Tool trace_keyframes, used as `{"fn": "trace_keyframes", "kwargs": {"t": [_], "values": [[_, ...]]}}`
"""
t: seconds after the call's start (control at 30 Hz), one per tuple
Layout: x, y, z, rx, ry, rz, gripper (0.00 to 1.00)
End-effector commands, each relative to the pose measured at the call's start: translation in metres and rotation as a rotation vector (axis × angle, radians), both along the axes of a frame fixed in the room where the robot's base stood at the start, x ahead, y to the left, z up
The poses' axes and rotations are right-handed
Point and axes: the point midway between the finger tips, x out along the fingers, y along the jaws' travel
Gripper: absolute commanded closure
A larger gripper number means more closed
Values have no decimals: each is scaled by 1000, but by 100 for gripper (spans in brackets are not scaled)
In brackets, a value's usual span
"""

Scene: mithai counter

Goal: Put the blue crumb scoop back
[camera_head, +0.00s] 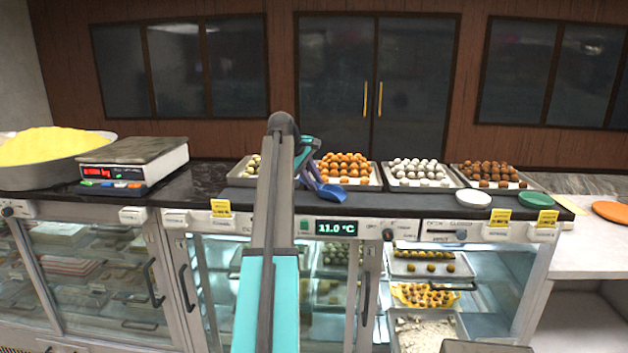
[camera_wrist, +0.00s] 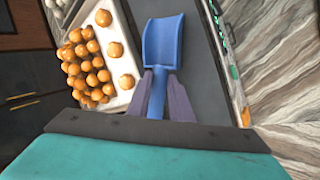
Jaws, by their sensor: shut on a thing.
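The blue crumb scoop (camera_head: 330,192) is held by my gripper (camera_head: 310,163) just above the dark counter top, in front of the tray of orange sweets. In the wrist view, the blue scoop (camera_wrist: 163,45) points away from me, with its handle between the two purple-grey fingers of my gripper (camera_wrist: 159,92). The fingers are shut on the handle. In the head view, my arm hides part of the counter and the left tray. I cannot tell whether the scoop touches the counter.
Trays of orange sweets (camera_head: 345,165), white sweets (camera_head: 416,170) and brown sweets (camera_head: 490,172) line the counter. A white dish (camera_head: 473,199) and green dish (camera_head: 536,199) stand right. A scale (camera_head: 137,158) and a basin of yellow crumbs (camera_head: 45,150) stand left. Bare dark counter lies beside the scale.

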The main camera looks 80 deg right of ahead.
Motion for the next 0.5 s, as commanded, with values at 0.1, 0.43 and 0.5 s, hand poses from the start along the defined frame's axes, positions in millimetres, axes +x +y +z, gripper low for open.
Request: {"fn": "trace_keyframes", "kwargs": {"t": [0.1, 0.43, 0.5], "values": [[0, 0, 0, 0, 0, 0, 100], [0, 0, -2, 0, 0, 0, 62], [0, 0, -2, 0, 0, 0, 62]]}}
